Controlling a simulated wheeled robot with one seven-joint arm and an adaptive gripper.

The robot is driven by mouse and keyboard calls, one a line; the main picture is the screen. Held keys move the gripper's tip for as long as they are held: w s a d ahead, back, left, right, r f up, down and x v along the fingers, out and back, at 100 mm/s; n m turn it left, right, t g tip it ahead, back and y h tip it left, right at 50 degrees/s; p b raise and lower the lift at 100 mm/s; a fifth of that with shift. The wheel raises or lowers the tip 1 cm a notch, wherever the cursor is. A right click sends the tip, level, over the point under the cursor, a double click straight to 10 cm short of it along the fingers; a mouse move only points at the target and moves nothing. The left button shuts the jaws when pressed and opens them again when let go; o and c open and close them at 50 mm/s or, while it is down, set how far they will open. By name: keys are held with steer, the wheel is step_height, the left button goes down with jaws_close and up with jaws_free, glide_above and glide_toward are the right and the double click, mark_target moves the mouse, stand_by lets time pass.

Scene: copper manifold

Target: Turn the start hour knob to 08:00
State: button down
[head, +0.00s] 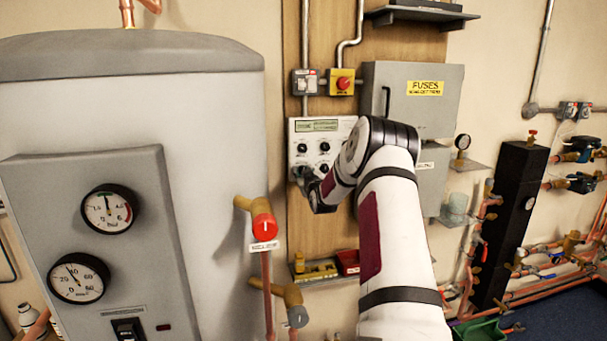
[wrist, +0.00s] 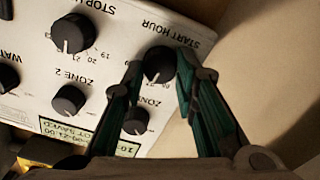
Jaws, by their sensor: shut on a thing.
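The white control panel (head: 342,125) is on the wooden board, with my arm in front of its right part. In the wrist view, the panel (wrist: 110,30) appears upside down. The black start hour knob (wrist: 158,68) sits between the two fingers of my gripper (wrist: 159,62), which is shut on it. Its pointer setting is too unclear to read. The small display (wrist: 62,138) seems to show "NOT SAVED"; its other characters are unclear. In the head view, my gripper (head: 303,177) is at the panel's lower left, and the start hour knob is hidden there.
The stop hour knob (wrist: 72,33), zone 2 knob (wrist: 69,100) and another knob (wrist: 136,120) are close by on the panel. A large grey tank (head: 215,130) with a red valve (head: 264,227) stands left. The fuse box (head: 425,95) is to the right.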

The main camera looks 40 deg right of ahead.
steer(key=shift+m, duration=2)
steer(key=c, duration=1.3)
jaws_free()
steer(key=v, duration=1.2)
steer(key=shift+d, duration=0.15)
steer(key=shift+s, duration=0.1)
